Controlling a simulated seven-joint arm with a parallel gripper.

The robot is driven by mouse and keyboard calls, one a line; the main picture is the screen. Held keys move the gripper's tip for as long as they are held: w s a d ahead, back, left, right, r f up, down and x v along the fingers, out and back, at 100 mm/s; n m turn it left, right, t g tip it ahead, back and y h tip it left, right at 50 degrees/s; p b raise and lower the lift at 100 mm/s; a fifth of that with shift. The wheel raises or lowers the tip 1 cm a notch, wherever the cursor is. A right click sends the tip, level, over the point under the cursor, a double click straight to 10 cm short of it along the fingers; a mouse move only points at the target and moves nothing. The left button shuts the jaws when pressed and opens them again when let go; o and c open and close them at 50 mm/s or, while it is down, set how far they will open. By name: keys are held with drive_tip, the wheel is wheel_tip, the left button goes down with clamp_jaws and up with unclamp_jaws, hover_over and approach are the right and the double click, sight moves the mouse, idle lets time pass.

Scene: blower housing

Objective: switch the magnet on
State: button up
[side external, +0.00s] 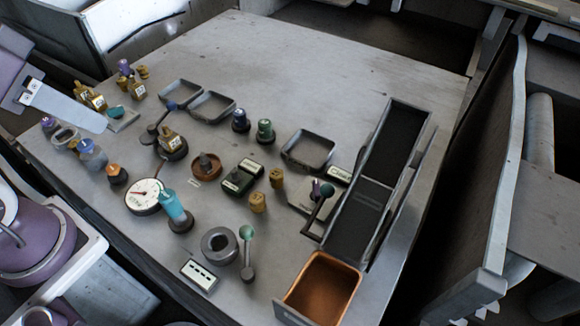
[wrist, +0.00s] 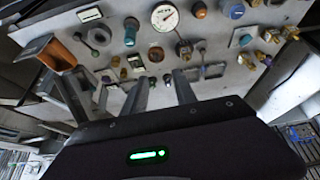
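No part is legibly marked as the magnet, so I cannot tell which control is its switch. A dark green box (side external: 242,178) with pale label plates, too small to read, sits mid-table; it also shows in the wrist view (wrist: 136,62). A black lever (side external: 318,208) with a purple knob stands on a plate beside the chute. A grey lever with a green knob (side external: 247,234) stands near the front, next to a dark ring (side external: 219,245). My gripper (wrist: 161,76) has its two silver fingers apart and empty, above the table; I cannot make it out in the side view.
A dark chute (side external: 382,180) and copper-coloured bin (side external: 320,288) stand at the right. A dial gauge (side external: 144,197), a cyan knob (side external: 173,205), several brass pieces and shallow trays (side external: 309,150) crowd the table. The table's far part (side external: 330,65) is clear.

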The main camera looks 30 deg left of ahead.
drive_tip(key=w+d+r+n+g+h, duration=0.1)
drive_tip(key=w+d+r+n+g, duration=0.1)
drive_tip(key=w+d, duration=0.35)
drive_tip(key=n+g+y, duration=0.1)
drive_tip(key=n+g, duration=0.3)
drive_tip(key=n, duration=0.1)
hover_over(317, 185)
drive_tip(key=f, duration=1.4)
drive_tip(key=shift+a+f, duration=0.2)
drive_tip(key=shift+f, duration=0.1)
drive_tip(key=f, duration=0.7)
drive_tip(key=shift+d, duration=0.2)
drive_tip(key=shift+f, duration=0.3)
drive_tip(key=shift+c, duration=0.2)
clamp_jaws()
